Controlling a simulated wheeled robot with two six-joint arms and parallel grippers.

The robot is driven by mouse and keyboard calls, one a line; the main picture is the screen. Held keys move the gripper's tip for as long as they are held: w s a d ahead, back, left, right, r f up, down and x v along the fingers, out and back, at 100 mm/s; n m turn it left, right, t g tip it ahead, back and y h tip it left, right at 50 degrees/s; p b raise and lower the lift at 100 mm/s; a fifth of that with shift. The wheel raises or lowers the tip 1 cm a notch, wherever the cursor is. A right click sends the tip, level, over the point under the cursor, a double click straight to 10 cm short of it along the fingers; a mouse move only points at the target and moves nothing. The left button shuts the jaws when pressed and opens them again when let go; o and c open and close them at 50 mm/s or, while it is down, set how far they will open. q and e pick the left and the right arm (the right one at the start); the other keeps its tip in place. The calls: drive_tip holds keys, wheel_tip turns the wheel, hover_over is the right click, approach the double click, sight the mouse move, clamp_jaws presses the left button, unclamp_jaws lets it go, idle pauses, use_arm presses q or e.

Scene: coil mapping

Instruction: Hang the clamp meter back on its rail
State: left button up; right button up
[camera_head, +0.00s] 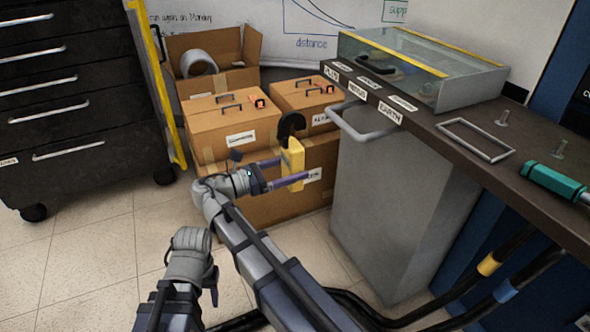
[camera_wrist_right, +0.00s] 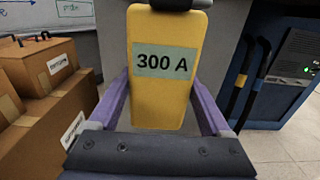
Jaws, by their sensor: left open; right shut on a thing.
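The clamp meter is yellow with a black jaw on top, seen in the head view (camera_head: 293,160). In the right wrist view (camera_wrist_right: 163,95) its label reads "300 A". My right gripper (camera_head: 291,172) is shut on its body, one purple finger on each side, and holds it upright in the air. The black jaw is apart from the grey metal rail (camera_head: 362,133) on the bench's front edge, which is to its right in the head view. My left gripper (camera_head: 196,285) is low at the bottom left, open and only partly visible.
The dark bench (camera_head: 440,118) carries a glass-sided tank (camera_head: 425,75), a flat metal frame (camera_head: 476,140) and a green-handled tool (camera_head: 553,182). A grey panel (camera_head: 385,200) stands below the rail. Cardboard boxes (camera_head: 235,135) are stacked behind the clamp meter. A drawer cabinet (camera_head: 75,105) stands left.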

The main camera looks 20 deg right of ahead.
drive_tip(key=w+d+f+b, duration=0.1)
drive_tip(key=d+f+b, duration=0.2)
drive_tip(key=d, duration=1.1)
idle(1.3)
idle(0.4)
drive_tip(key=o, duration=1.5)
drive_tip(key=shift+s+a, duration=0.15)
drive_tip(key=shift+a, duration=1.85)
drive_tip(key=shift+s+a, duration=0.1)
drive_tip(key=shift+a, duration=1.85)
